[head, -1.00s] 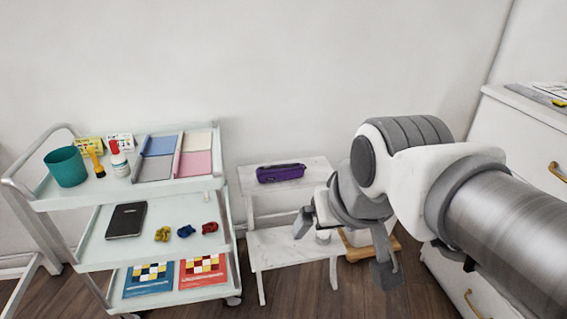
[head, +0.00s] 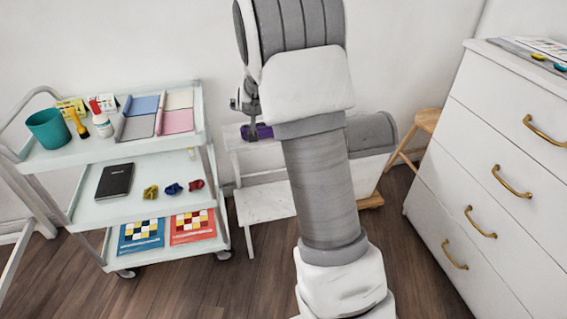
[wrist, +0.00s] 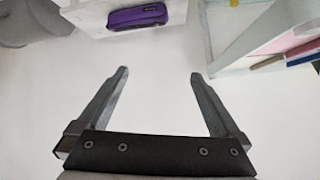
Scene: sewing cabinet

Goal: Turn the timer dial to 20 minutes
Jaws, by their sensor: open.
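I cannot make out a timer or its dial in either view. My gripper (wrist: 158,73) is open, with nothing between its two fingers in the wrist view. In the head view only a small part of it (head: 244,106) shows beside my raised arm, in front of the wall and above the purple pouch. My arm covers the middle of the head view and hides most of the step stool.
A three-tier cart (head: 138,198) stands at left. A purple pouch (wrist: 138,16) lies on the white step stool (head: 262,203). A white chest of drawers (head: 480,150) with brass handles stands at right. A wooden stool (head: 428,118) is behind it. Floor in front is clear.

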